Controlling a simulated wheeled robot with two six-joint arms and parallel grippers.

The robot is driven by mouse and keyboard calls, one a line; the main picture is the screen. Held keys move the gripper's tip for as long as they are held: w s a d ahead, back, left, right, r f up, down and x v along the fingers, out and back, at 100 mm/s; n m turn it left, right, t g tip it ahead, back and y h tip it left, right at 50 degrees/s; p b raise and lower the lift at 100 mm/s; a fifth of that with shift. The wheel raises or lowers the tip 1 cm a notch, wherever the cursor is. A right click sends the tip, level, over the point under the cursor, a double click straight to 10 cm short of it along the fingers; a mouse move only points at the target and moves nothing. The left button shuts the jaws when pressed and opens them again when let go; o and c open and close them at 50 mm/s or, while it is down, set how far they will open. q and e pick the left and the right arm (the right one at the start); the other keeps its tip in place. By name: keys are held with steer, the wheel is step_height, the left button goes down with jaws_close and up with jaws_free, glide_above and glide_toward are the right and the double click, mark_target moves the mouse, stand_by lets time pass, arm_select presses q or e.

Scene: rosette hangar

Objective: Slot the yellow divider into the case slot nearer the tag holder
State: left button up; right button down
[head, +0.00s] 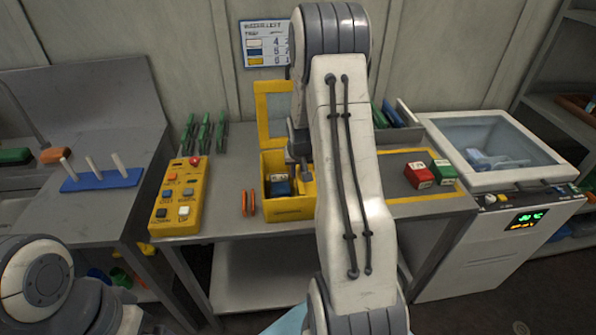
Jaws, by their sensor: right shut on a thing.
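The open yellow case (285,211) stands on the grey bench, its lid (270,88) raised at the back. My right gripper (303,168) points down over the right part of the case, largely hidden by my own arm. It is shut on a small yellow piece, seemingly the yellow divider (306,184), at the case opening. Whether the divider sits in a slot cannot be told. A dark blue item (280,188) lies inside the case to its left. The slots and tag holder cannot be made out. My left gripper is out of view; only its arm shows at lower left.
A yellow button box (180,196) and two thin orange pieces (248,202) are left of the case. Red (419,175) and green (443,172) boxes lie on the yellow-edged area at right. A white machine (492,150) stands beyond. My right arm covers the bench middle.

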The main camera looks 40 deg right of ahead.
steer(key=shift+f+b, duration=0.3)
stand_by(0.6)
stand_by(0.5)
steer(key=c, duration=0.7)
jaws_free()
steer(key=shift+c, duration=0.2)
steer(key=o, duration=0.4)
step_height(320, 180, up, 16)
steer(key=p, duration=1.2)
